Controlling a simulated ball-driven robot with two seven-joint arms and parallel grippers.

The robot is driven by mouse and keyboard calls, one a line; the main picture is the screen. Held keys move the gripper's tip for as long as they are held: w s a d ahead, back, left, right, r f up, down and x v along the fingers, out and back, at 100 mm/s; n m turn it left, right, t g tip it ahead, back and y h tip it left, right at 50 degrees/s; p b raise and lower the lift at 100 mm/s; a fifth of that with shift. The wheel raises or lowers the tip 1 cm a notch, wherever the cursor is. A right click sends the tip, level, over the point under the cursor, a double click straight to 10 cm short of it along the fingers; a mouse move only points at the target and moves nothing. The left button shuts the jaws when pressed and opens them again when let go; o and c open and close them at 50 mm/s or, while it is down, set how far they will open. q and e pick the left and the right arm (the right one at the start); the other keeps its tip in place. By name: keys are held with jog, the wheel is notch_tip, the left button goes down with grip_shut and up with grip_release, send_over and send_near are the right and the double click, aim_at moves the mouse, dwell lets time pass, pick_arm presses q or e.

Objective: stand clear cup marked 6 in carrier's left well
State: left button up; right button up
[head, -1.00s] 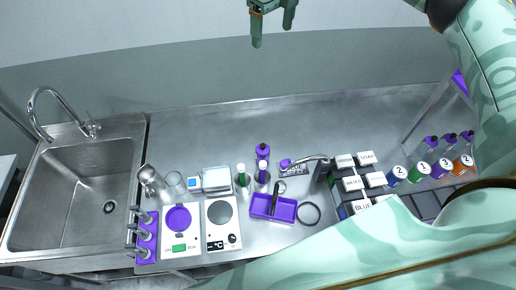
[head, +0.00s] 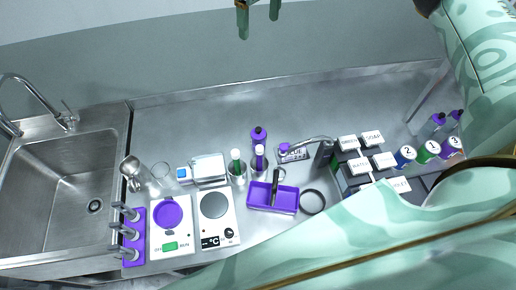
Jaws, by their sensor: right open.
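The carrier (head: 259,203) is a purple tray with a dark upright handle across its middle, on the steel counter. Its left well looks empty. A clear round rim (head: 161,169), apparently a clear cup, stands on the counter left of the small white device; I cannot read any 6 on it. My right gripper (head: 258,27) is at the top of the head view, open and empty, far from the cup and carrier. My left gripper is not in view.
A purple-topped plate (head: 168,214) and a white scale-like unit (head: 216,234) stand left of the carrier. A black ring (head: 312,201), labelled boxes (head: 360,165) and numbered bottles (head: 405,155) are to the right. The sink (head: 65,185) is at left.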

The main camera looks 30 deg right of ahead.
notch_tip(320, 180, down, 13)
jog(key=b, duration=1)
jog(key=g+b, duration=0.1)
jog(key=b, duration=1.3)
send_near(257, 130)
notch_tip(257, 130, down, 9)
jog(key=shift+f+b, duration=0.15)
jog(key=shift+b, duration=0.95)
jog(key=f, duration=0.1)
jog(key=f+b, duration=0.1)
jog(key=f, duration=0.3)
jog(key=shift+w+d+f+b, duration=0.2)
jog(key=shift+w+d+b, duration=0.1)
jog(key=shift+b, duration=0.1)
jog(key=shift+s+r, duration=0.1)
jog(key=shift+r, duration=0.05)
jog(key=shift+c, duration=1.2)
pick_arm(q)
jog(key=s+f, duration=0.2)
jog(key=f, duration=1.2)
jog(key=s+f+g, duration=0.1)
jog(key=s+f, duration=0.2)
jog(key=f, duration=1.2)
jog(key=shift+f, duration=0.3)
pick_arm(e)
jog(key=c, duration=1)
